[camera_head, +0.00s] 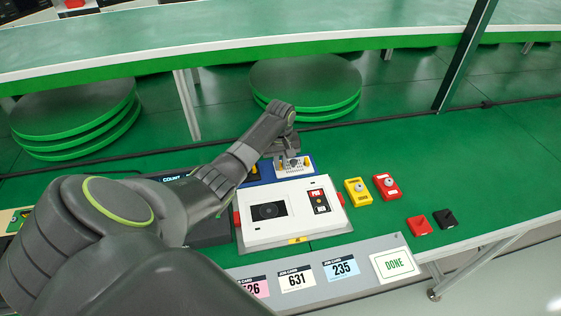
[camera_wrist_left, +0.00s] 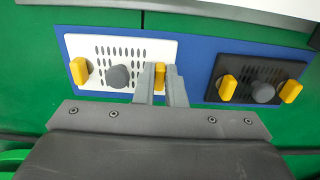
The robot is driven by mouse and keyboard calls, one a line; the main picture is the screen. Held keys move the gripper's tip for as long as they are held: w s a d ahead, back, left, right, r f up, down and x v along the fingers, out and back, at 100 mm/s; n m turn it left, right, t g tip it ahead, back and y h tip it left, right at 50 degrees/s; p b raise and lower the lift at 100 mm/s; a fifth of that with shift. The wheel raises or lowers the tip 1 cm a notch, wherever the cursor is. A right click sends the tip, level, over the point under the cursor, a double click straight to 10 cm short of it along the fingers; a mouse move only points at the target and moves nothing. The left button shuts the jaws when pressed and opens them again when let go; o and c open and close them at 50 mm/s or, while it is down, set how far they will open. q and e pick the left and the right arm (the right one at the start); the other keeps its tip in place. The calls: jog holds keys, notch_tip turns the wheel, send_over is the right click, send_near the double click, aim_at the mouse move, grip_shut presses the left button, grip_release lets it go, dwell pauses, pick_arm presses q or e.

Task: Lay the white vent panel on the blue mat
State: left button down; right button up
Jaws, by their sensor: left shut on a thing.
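The white vent panel (camera_wrist_left: 110,48) has rows of slots, a grey knob (camera_wrist_left: 119,76) and a yellow tab at each end. It lies over the left part of the blue mat (camera_wrist_left: 196,60) in the left wrist view. I cannot tell if it fully touches the mat. My left gripper (camera_wrist_left: 161,90) is shut on the panel's right yellow tab (camera_wrist_left: 160,73). In the head view the panel (camera_head: 296,167) is beneath my left gripper (camera_head: 289,157), behind the white device, and partly hidden by the gripper. My right gripper is not in view.
A black vent panel (camera_wrist_left: 259,73) with yellow tabs lies on the mat's right part in the wrist view. A white device (camera_head: 285,228) stands in front. Yellow (camera_head: 358,192) and red (camera_head: 385,187) switch boxes are to its right.

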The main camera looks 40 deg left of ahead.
pick_arm(q)
jog(key=c, duration=1)
grip_release()
jog(key=shift+f, duration=0.1)
jog(key=shift+r+p, duration=3.8)
jog(key=shift+p, duration=0.75)
